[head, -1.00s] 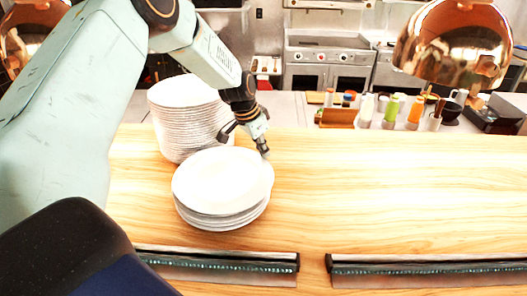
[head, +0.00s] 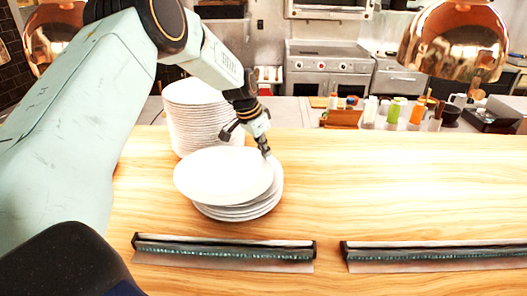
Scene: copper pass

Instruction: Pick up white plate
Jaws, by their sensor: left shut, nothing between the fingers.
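A short stack of white plates (head: 240,212) stands on the wooden counter. Its top white plate (head: 222,176) sits off-centre, shifted to the left over the plates below; I cannot tell whether it is tilted or raised. My left gripper (head: 266,151) is shut at the right rear rim of this top plate, with nothing between its fingers. Whether the fingertips touch the rim is not clear. A taller stack of white plates (head: 200,125) stands just behind, partly hidden by my left arm and the top plate. My right gripper is not in view.
The wooden counter (head: 400,185) is clear to the right. Two long dark metal rails (head: 225,252) and (head: 440,256) lie along its front. Copper lamps (head: 455,45) hang above. Bottles (head: 393,110) and a wooden box (head: 340,118) stand on the back counter.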

